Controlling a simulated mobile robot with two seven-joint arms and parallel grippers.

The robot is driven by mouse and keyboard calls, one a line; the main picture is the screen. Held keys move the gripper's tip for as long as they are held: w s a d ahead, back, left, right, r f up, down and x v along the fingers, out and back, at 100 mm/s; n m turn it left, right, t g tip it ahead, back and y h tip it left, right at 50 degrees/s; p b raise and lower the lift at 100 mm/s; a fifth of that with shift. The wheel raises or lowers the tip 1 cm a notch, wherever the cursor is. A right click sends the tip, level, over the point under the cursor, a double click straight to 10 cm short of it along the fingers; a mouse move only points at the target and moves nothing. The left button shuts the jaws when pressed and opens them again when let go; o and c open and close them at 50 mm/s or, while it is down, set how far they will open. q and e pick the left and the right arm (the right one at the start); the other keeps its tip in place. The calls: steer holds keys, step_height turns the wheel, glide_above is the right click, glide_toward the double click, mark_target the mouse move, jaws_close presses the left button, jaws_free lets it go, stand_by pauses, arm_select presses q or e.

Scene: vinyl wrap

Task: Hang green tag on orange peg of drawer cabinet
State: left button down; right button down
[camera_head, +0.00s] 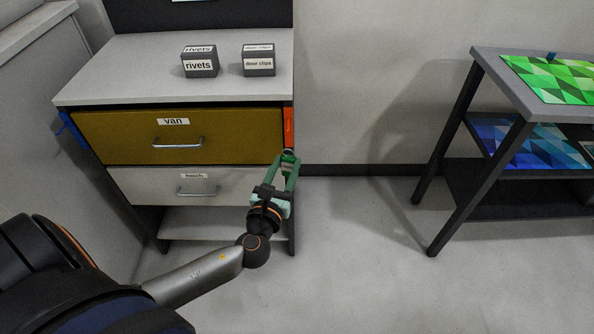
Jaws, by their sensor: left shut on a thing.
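The drawer cabinet (80,90) stands at the left, with a mustard drawer labelled "van" (235,135) above a pale drawer (140,185). An orange piece (289,127) is on the cabinet's right front edge, beside the mustard drawer; its peg shape cannot be made out. My left gripper (288,158) is just below the orange piece, in front of the cabinet's right edge. It is shut on the small green tag (289,164), which is mostly hidden between the green fingers. I cannot tell whether the tag touches the orange piece. My right gripper is not in view.
Two grey boxes, "rivets" (200,62) and "door clips" (259,61), sit on the cabinet top. A blue piece (72,131) is on the cabinet's left side. A dark-framed table (490,75) with green and blue patterned sheets stands right. The floor between is clear.

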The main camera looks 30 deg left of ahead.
mark_target(283, 164)
arm_select(q)
steer(key=shift+w+a+f, duration=0.25)
steer(key=shift+w+a, duration=0.05)
steer(key=shift+a, duration=0.1)
steer(key=shift+a+b+x, duration=0.25)
steer(key=shift+b+x, duration=0.2)
steer(key=shift+x, duration=0.7)
steer(key=w+a+f+b, duration=0.1)
steer(key=w+a+b, duration=0.2)
steer(key=w, duration=0.3)
steer(key=shift+w+a+f, duration=0.3)
steer(key=shift+w+a, duration=0.1)
steer(key=shift+a, duration=0.25)
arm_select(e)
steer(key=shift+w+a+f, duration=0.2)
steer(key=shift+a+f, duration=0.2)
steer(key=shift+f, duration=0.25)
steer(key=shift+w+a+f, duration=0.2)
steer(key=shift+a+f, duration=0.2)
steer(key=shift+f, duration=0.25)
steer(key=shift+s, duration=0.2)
